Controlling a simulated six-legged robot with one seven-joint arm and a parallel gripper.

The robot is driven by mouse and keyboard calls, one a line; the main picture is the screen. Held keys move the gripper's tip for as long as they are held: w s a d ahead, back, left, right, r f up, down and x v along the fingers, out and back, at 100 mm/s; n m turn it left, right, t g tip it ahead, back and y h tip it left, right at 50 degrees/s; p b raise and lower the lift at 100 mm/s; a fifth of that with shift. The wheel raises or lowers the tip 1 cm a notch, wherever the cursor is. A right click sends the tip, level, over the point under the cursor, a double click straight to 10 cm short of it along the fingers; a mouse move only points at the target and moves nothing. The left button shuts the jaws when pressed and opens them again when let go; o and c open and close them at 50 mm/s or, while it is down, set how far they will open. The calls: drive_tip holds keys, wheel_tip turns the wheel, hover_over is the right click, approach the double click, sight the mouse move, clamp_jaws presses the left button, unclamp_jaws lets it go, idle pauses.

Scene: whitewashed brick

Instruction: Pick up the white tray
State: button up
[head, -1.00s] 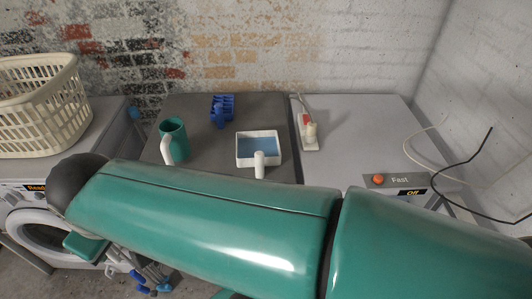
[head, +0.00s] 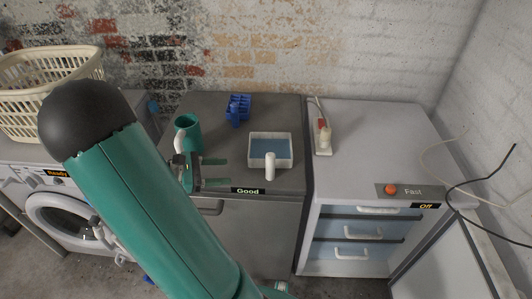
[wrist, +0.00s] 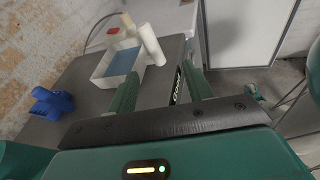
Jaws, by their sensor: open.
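The white tray (head: 284,137) sits on the dark grey cabinet top, with a blue inside and a white cylinder-like handle at its front edge. It also shows in the wrist view (wrist: 103,82), ahead of my fingers. My gripper (head: 216,172) is open and empty, to the left of the tray and near the front edge of the cabinet top, apart from the tray. In the wrist view my gripper's two green fingers (wrist: 160,88) point toward the tray side of the cabinet.
A blue rack-like object (head: 238,109) is behind. A power strip (head: 323,136) lies to the right on the lighter cabinet. A laundry basket (head: 45,90) stands on the washer at far left.

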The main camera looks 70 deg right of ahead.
drive_tip(key=d, duration=0.1)
drive_tip(key=s+d+f+n+g+h, duration=0.1)
drive_tip(key=d, duration=0.1)
drive_tip(key=s+d+f+g, duration=0.1)
drive_tip(key=shift+d+n, duration=0.25)
drive_tip(key=shift+n, duration=0.05)
drive_tip(key=shift+s+d+h, duration=0.2)
drive_tip(key=shift+s+h, duration=0.05)
drive_tip(key=shift+h, duration=0.05)
drive_tip(key=x, duration=0.8)
drive_tip(key=shift+s+r, duration=0.15)
drive_tip(key=shift+s, duration=0.05)
drive_tip(key=x, duration=0.5)
drive_tip(key=shift+s+a+r, duration=0.1)
drive_tip(key=shift+s+a, duration=0.15)
drive_tip(key=shift+c, duration=0.4)
clamp_jaws()
